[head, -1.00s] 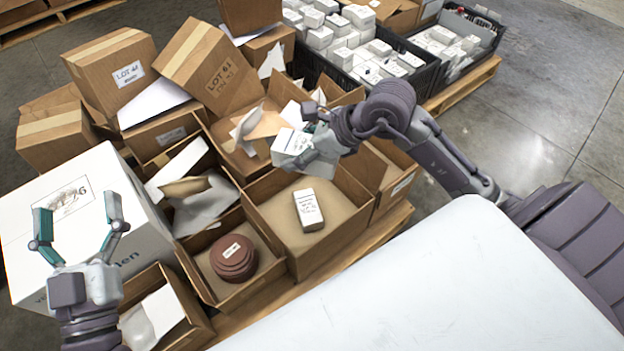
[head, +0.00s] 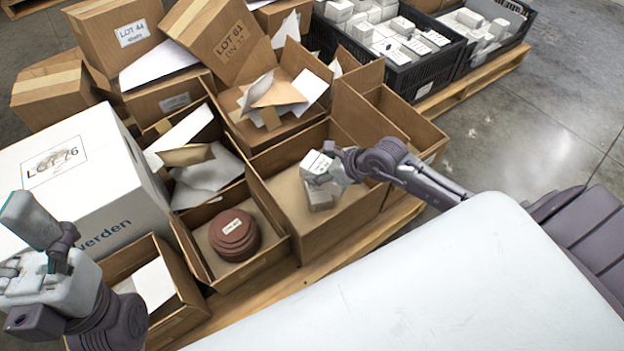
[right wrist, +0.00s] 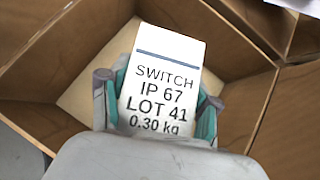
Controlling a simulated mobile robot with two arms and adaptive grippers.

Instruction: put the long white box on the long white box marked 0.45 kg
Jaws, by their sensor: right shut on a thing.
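My right gripper (head: 330,172) is shut on a long white box (head: 314,164), inside an open cardboard box (head: 271,207). In the right wrist view the held box (right wrist: 163,82) sits between the teal fingertips (right wrist: 160,108); its label reads SWITCH IP 67 LOT 41 0.30 kg. Another long white box (head: 321,199) lies on the cardboard box's floor, just below the held one in the picture. It is partly covered, its marking is not readable, and I cannot tell whether the two touch. My left gripper (head: 38,232) is at the left edge, its finger opening unclear.
A neighbouring cardboard box holds round brown discs (head: 234,235). A large white carton (head: 90,180) stands at left. Black crates (head: 425,75) with many small white boxes are at the back. A pale flat surface (head: 430,285) fills the front right. The cardboard walls surround my right gripper.

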